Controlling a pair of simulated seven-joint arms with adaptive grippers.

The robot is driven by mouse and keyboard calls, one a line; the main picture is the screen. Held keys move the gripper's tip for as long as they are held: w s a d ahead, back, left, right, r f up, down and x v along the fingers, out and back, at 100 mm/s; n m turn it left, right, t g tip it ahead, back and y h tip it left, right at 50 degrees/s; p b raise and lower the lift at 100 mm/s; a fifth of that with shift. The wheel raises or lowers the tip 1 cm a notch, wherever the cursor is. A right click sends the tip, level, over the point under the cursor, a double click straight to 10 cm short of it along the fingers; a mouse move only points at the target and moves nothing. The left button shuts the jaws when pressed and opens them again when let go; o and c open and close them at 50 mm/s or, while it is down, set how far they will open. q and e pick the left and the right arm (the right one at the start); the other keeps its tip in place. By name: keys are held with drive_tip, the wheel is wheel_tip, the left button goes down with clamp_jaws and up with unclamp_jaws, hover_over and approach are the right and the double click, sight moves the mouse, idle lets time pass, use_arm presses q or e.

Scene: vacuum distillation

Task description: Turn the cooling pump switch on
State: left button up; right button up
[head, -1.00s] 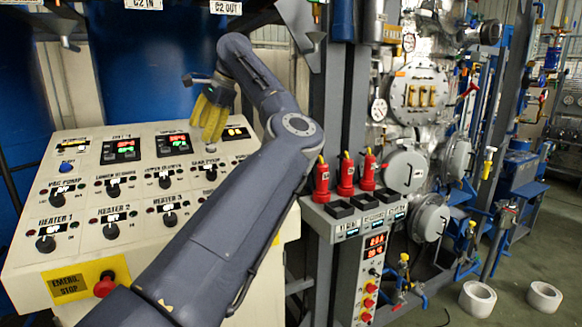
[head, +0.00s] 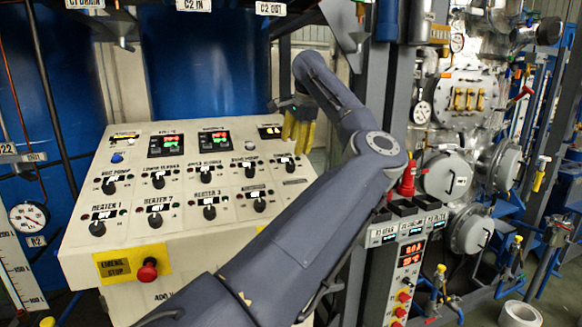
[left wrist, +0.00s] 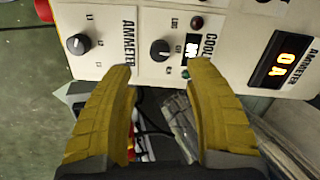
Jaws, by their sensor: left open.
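The cooling pump switch is a black round knob (left wrist: 160,50) with a white pointer mark, beside a partly cut-off "COOL" label and a small lit white-lettered display in the left wrist view. In the head view, a black knob (head: 290,166) at the panel's right end, just below my gripper, appears to be the same one. My left gripper (left wrist: 160,82) has yellow fingers spread apart and empty. The knob lies ahead of the gap between the fingertips, not touched. The left gripper (head: 299,128) also shows in the head view, above the panel's right edge.
The white control panel (head: 80,235) carries several other knobs and an emergency stop button (head: 147,270). An ammeter display (left wrist: 287,57) reads 0 A, and another knob (left wrist: 78,44) is close by. A narrow box (head: 404,285) with displays stands right of the panel.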

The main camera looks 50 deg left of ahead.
sight(291, 164)
use_arm(q)
drive_tip(key=x, duration=0.9)
drive_tip(key=shift+o, duration=0.2)
clamp_jaws()
